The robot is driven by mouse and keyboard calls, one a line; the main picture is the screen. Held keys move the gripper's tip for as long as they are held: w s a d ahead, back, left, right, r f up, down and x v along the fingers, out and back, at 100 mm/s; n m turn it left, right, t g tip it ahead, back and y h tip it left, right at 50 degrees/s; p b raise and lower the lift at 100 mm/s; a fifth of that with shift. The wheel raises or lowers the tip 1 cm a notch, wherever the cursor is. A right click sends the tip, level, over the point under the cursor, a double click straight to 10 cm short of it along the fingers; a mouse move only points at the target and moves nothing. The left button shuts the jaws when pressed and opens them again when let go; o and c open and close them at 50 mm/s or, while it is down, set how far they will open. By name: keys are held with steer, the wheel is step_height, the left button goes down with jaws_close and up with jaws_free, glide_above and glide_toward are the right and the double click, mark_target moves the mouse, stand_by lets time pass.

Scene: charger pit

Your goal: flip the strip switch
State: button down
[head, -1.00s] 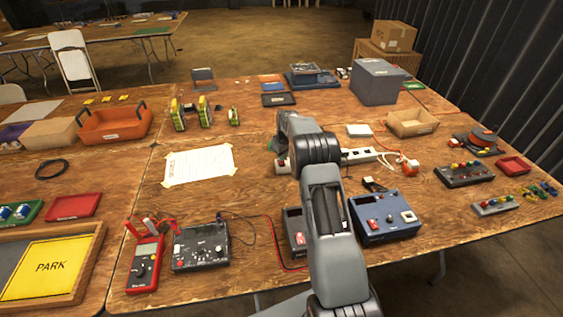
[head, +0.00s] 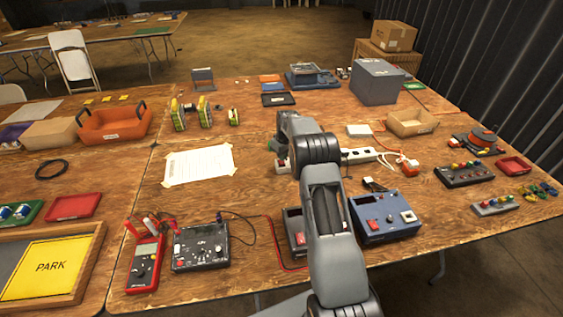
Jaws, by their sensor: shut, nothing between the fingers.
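The white power strip (head: 360,155) lies across the middle of the table, partly behind my arm. Its left end (head: 282,166) shows to the left of my arm, with a small red part on it that looks like the switch. Whether that switch is on or off is too small to tell. My arm reaches over the strip and covers its middle. My gripper is hidden behind my own arm links, so its fingers and any contact with the strip cannot be seen.
A blue device box (head: 388,217) stands right of my arm, with a grey red-switched box (head: 296,232) partly behind the arm. White plugs and an orange cord (head: 408,165) lie at the strip's right end. A taped paper sheet (head: 199,164) lies left.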

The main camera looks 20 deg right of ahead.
mark_target(282, 163)
steer(key=shift+f+b, duration=0.8)
steer(key=shift+f, duration=0.45)
stand_by(0.7)
steer(key=shift+r, duration=0.15)
steer(key=shift+r+p, duration=2.1)
steer(key=shift+r, duration=1.35)
